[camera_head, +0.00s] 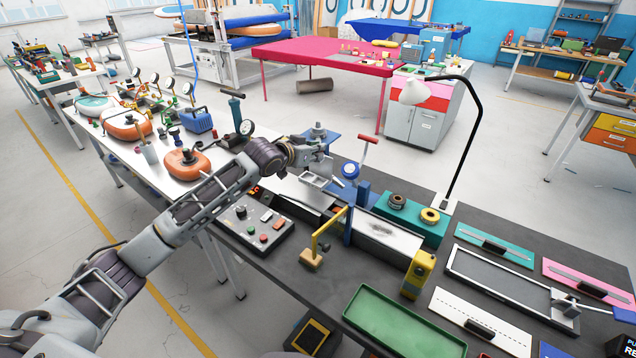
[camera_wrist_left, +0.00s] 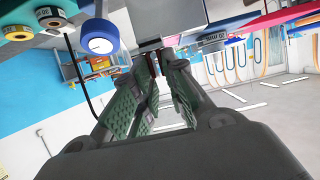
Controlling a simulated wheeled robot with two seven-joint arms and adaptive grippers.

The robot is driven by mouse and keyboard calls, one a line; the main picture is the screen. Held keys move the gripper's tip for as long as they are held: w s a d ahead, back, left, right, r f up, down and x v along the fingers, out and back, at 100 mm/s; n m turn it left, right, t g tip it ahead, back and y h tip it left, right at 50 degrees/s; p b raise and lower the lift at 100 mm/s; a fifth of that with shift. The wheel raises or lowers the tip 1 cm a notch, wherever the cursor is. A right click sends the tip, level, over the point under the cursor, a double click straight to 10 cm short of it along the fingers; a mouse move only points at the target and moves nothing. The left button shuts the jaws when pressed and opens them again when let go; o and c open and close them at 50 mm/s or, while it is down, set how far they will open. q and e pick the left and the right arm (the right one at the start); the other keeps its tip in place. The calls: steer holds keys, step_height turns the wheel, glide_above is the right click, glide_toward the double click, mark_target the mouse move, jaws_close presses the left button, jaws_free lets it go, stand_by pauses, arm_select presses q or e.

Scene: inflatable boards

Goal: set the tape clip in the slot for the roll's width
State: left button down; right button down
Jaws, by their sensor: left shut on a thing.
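A grey block (camera_wrist_left: 168,18) lies just beyond the fingertips. Two tape rolls, one dark (camera_head: 397,201) and one yellow (camera_head: 430,216), sit on a teal holder (camera_head: 412,219) to the right. I cannot make out the width slots. My right gripper is not in view.
A red-handled lever (camera_head: 369,138) stands right beside the gripper.

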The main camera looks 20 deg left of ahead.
arm_select(q)
glide_above(315, 184)
steer(key=shift+d+f, duration=0.15)
steer(key=shift+f, duration=2.2)
steer(key=shift+f+p, duration=0.3)
steer(key=shift+f, duration=2.2)
steer(key=shift+f, duration=0.15)
steer(key=c, duration=1.5)
jaws_free()
steer(key=shift+o, duration=0.2)
steer(key=shift+s, duration=0.1)
steer(key=v, duration=1.2)
steer(key=shift+r+b, duration=0.2)
steer(key=shift+b, duration=0.2)
